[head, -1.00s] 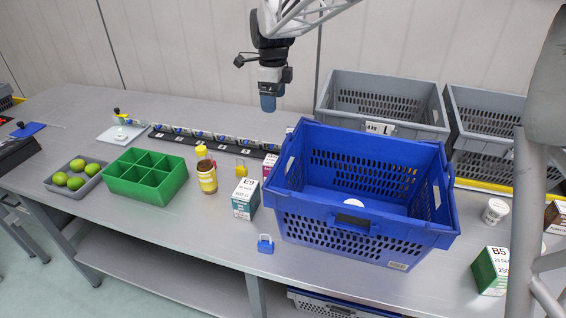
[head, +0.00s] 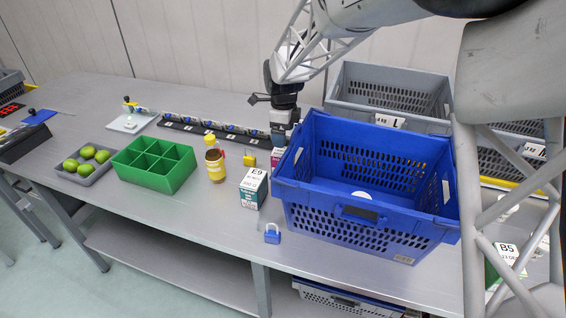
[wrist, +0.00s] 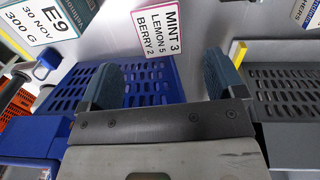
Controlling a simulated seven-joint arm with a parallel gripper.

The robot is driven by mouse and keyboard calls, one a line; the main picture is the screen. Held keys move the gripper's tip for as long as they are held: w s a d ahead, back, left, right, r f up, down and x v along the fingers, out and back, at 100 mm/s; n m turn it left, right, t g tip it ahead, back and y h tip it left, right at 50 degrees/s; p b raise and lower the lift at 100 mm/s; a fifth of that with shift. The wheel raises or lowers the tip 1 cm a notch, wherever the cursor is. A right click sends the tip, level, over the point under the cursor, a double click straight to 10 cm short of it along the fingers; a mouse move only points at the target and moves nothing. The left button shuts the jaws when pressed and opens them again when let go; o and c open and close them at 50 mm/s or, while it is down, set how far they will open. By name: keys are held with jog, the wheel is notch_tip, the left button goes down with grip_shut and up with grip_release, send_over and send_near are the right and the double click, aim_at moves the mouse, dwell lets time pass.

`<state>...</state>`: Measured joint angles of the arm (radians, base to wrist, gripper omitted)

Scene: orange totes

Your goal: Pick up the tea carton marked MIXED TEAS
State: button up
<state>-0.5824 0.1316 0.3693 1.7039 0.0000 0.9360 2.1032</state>
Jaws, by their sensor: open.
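In the wrist view a white label with a pink border (wrist: 160,28) reads MINT 3, LEMON 5, BERRY 2; the words MIXED TEAS are not readable anywhere. In the head view a small pink-and-white carton (head: 277,157) stands between the blue tote and the yellow padlock, largely hidden by the tote and my gripper. It appears to be the same carton. My gripper (wrist: 163,78) is open, its two dark fingers apart with nothing held. The label lies beyond the fingertips in the wrist view. In the head view my gripper (head: 281,138) is low, just above or beside that carton.
The blue tote (head: 400,225) stands close at the right. Grey totes (head: 390,90) stand behind. A black rail (head: 205,132) runs along the back left.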

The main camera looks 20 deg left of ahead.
aim_at(283, 151)
jog(key=shift+f, duration=1.25)
jog(key=shift+f, duration=0.1)
jog(key=shift+f, duration=2.5)
jog(key=shift+c, duration=0.3)
jog(key=c, duration=1.1)
jog(key=shift+c, duration=0.2)
jog(key=shift+r, duration=0.2)
notch_tip(283, 151, up, 18)
jog(key=shift+f, duration=0.15)
